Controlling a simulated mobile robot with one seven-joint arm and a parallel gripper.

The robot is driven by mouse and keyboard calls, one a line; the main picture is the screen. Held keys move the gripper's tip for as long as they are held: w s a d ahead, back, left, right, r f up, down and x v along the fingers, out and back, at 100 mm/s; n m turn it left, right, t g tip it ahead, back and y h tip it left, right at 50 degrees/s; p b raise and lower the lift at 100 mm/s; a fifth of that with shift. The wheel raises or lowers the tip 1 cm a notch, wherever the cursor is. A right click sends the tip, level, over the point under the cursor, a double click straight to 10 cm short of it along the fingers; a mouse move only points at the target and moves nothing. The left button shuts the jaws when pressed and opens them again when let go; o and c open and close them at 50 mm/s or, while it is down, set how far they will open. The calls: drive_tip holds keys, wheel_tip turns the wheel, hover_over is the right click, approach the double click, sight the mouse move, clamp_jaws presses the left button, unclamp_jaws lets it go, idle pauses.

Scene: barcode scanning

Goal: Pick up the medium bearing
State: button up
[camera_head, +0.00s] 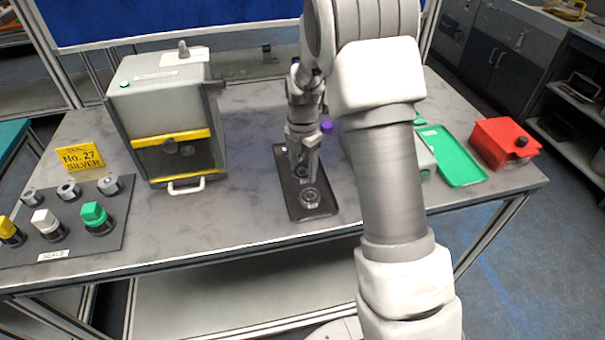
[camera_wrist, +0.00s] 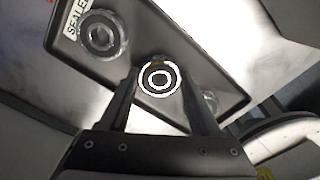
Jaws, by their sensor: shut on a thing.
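A dark tray (camera_head: 318,214) lies on the bench in the middle of the head view; it also fills the upper part of the wrist view (camera_wrist: 134,32). The medium bearing (camera_wrist: 160,77), a ring with bright edges, sits between my fingertips in the wrist view. In the head view it is mostly hidden by the fingers. My gripper (camera_head: 302,170) points down over the tray and is shut on this bearing. I cannot tell whether it is clear of the tray. A larger bearing (camera_wrist: 100,38) lies by the tray's label, and a smaller one (camera_wrist: 208,101) is partly hidden behind my right finger.
A grey machine with a yellow-edged opening (camera_head: 170,120) stands to the left. A board (camera_head: 75,235) with rings and coloured-topped parts lies at far left beside a yellow sign (camera_head: 80,157). A green tray (camera_head: 452,155) and red box (camera_head: 503,143) are at right.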

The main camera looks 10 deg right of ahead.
clamp_jaws()
drive_tip(key=shift+r, duration=0.1)
